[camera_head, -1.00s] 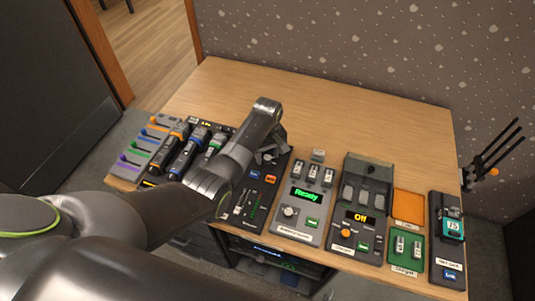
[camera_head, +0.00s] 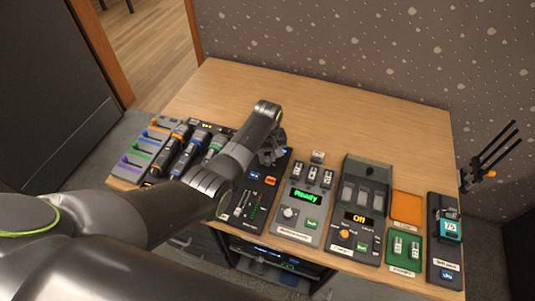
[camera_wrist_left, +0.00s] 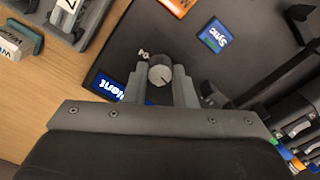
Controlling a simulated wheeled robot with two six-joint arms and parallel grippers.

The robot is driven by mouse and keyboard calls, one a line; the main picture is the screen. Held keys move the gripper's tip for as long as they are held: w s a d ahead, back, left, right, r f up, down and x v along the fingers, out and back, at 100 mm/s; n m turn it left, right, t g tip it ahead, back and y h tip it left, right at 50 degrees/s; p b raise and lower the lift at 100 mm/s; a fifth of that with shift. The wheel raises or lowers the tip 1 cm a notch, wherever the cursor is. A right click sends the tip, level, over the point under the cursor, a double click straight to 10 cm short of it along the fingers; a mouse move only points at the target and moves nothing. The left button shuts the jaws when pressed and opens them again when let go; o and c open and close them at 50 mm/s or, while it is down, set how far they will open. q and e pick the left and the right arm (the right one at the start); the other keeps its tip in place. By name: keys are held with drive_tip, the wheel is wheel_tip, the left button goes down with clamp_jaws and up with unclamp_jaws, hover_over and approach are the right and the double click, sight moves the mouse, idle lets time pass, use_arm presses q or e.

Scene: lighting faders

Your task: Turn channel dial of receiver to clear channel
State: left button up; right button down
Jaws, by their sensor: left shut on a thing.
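The receiver is a dark flat panel (camera_head: 256,205) in the middle of the row of devices on the table; its dark face also shows in the left wrist view (camera_wrist_left: 125,45). Its channel dial is a small round grey knob (camera_wrist_left: 160,73) with a dark pointer line. My left gripper (camera_head: 270,157) is over the far part of the receiver. In the left wrist view its two fingers (camera_wrist_left: 162,85) are shut on the dial from both sides. The arm hides the dial in the head view. My right gripper is out of view.
Left of the receiver stand several handheld microphones (camera_head: 190,150) and a grey fader panel (camera_head: 148,145). To the right are a panel reading "Ready" (camera_head: 304,196), one reading "Off" (camera_head: 357,218), and a green tray (camera_head: 404,250). The table's far part (camera_head: 340,115) is clear.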

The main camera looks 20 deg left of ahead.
use_arm(q)
drive_tip(key=m+p, duration=0.1)
drive_tip(key=m, duration=0.1)
drive_tip(key=shift+r+m, duration=0.2)
drive_tip(key=shift+m, duration=0.2)
drive_tip(key=m+p, duration=0.1)
drive_tip(key=m, duration=0.1)
drive_tip(key=shift+m, duration=0.3)
drive_tip(key=m+p, duration=0.2)
drive_tip(key=m, duration=0.4)
drive_tip(key=shift+f, duration=0.1)
drive_tip(key=m, duration=0.5)
drive_tip(key=m+p, duration=0.1)
drive_tip(key=m, duration=0.3)
drive_tip(key=shift+m, duration=0.7)
drive_tip(key=o, duration=1)
